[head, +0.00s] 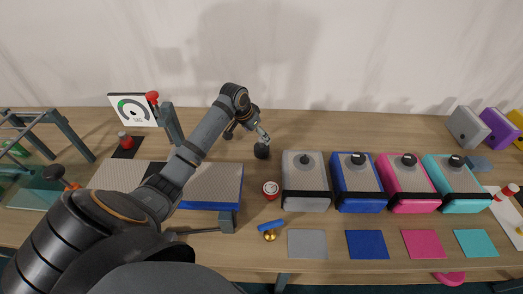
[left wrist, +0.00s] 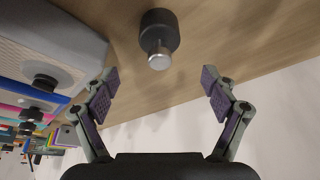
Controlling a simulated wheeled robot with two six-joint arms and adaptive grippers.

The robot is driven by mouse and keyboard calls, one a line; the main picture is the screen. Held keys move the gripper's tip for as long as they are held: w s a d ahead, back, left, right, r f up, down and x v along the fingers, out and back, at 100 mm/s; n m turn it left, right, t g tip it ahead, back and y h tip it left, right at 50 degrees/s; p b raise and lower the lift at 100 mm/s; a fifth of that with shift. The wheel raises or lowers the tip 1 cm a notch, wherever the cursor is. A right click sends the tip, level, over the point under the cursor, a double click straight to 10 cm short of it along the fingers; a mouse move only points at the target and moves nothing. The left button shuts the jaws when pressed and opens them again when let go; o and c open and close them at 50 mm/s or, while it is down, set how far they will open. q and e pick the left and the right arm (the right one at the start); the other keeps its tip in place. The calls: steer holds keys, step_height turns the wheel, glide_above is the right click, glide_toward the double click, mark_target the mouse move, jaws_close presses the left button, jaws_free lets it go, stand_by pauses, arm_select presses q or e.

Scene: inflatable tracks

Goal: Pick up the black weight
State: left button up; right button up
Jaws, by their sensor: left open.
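The black weight (head: 261,152) stands on the wooden table, left of the grey box. In the left wrist view it is a dark cylinder (left wrist: 160,27) with a shiny metal end facing the camera. My left gripper (head: 248,135) is open and empty, with its fingers just beside and behind the weight in the head view. In the left wrist view the weight lies ahead of the gap between the two spread fingertips (left wrist: 158,87), apart from both. My right gripper is not in view.
Grey (head: 305,178), blue (head: 357,185), pink (head: 406,185) and teal (head: 457,185) boxes with dark knobs stand right of the weight. A gauge board (head: 133,109) stands at the left.

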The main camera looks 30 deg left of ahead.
mark_target(262, 146)
arm_select(q)
steer(key=x, duration=0.2)
steer(key=shift+w+d+f, duration=0.1)
steer(key=shift+d+f, duration=0.05)
steer(key=shift+f, duration=0.2)
steer(key=shift+w+f, duration=0.15)
steer(key=shift+f, duration=0.2)
steer(key=shift+f+p, duration=0.3)
steer(key=shift+p, duration=0.05)
steer(key=x, duration=0.2)
steer(key=p+x, duration=0.1)
steer(key=x, duration=0.1)
steer(key=shift+s, duration=0.25)
steer(key=shift+w+f, duration=0.15)
steer(key=shift+f, duration=0.2)
steer(key=c, duration=0.4)
jaws_close()
steer(key=shift+r, duration=0.15)
